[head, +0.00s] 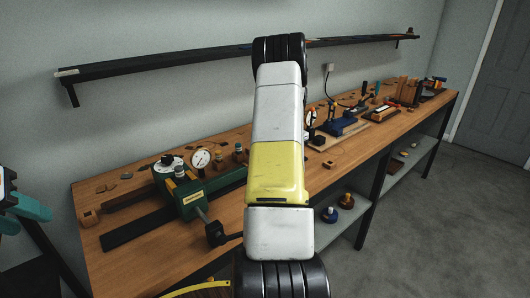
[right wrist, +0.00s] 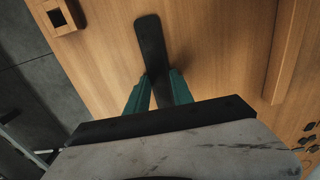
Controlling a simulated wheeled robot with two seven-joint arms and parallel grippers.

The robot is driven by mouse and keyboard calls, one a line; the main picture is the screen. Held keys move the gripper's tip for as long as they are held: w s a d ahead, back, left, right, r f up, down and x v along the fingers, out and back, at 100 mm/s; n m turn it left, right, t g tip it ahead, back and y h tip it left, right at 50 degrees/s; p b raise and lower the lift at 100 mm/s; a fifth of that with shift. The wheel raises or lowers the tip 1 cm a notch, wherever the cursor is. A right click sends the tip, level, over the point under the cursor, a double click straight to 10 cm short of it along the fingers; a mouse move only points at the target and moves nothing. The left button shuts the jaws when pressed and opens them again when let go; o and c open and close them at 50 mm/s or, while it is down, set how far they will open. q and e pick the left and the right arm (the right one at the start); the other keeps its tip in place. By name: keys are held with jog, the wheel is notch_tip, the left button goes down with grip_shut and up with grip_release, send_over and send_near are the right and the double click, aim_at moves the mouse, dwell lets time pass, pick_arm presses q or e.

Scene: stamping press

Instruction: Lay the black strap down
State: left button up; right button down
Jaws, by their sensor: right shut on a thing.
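The black strap (right wrist: 152,45) is a flat dark strip with a rounded far end. In the right wrist view it stands out between the teal fingertips of my right gripper (right wrist: 158,88), which is shut on it. Wood bench top shows behind it; I cannot tell whether the strap touches it. Its near end is hidden by the gripper. In the head view my right gripper is not visible. My left gripper (head: 28,208) shows teal fingers at the left edge, cut by the frame, beside the bench and away from the strap; its opening is unclear.
The wooden bench (head: 130,263) carries a green press (head: 200,190) with dials, a long black strip (head: 135,228) and several tools farther right. A wooden block with a square hole (right wrist: 60,17) and a wooden bar (right wrist: 287,50) flank the strap. A wall shelf (head: 160,63) hangs above.

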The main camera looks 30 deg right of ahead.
jog(key=c, duration=1)
grip_release()
notch_tip(320, 180, up, 8)
jog(key=shift+f, duration=0.1)
